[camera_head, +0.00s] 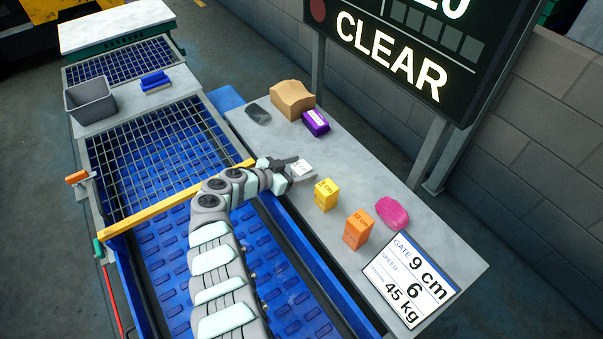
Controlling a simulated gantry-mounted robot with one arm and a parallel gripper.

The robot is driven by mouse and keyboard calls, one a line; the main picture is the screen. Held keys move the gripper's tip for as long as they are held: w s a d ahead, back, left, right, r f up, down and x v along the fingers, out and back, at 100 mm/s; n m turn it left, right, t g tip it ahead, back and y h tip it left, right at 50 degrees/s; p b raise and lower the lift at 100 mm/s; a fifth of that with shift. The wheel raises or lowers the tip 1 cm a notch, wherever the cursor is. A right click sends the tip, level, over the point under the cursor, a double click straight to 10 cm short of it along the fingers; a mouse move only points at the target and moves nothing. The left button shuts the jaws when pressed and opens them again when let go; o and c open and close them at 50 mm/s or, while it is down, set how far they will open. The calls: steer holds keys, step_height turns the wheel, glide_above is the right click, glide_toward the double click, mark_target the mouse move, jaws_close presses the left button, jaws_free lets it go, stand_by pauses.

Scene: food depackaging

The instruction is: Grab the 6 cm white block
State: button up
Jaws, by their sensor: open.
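The white block (301,171) stands on the grey side table (450,245), at the left end of a row of blocks. It carries small dark print that I cannot read clearly. My gripper (291,168) is right at the block's left side, and its dark fingers reach along the block's back and left edges. The gripper is open. Its near side and the block's left face partly hide each other, so I cannot tell whether they touch.
A yellow block (327,195), an orange block (358,230) and a pink item (392,212) stand to the right. A purple pack (316,122), brown bag (292,98) and dark item (258,114) lie behind. A yellow bar (165,203) crosses the blue conveyor (180,275).

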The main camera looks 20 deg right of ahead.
steer(key=c, duration=1.4)
steer(key=shift+c, duration=0.2)
